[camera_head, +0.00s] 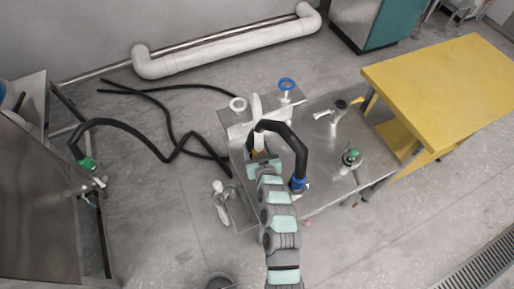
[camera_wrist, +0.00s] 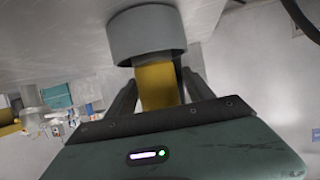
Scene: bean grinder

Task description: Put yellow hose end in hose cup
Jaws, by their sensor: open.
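The yellow hose end (camera_wrist: 157,86) shows in the wrist view as a short yellow cylinder between my gripper's fingers. Its far end meets a wide grey cylinder (camera_wrist: 146,36), which looks like the hose cup. The yellow part runs into or behind the grey rim; I cannot tell how deep. My gripper (camera_head: 257,155) is open, with one dark finger on each side of the yellow end, and stands at the metal table's left part. A black hose (camera_head: 290,137) arches from beside my gripper to a blue fitting (camera_head: 298,184). In the head view my gripper mostly hides the yellow end.
The metal table (camera_head: 318,150) carries a blue valve wheel (camera_head: 286,85), a white ring (camera_head: 238,104) and a green-topped fitting (camera_head: 352,157). A yellow table (camera_head: 450,85) stands at the right. Another black hose (camera_head: 130,125) runs to a green fitting (camera_head: 87,164) at left.

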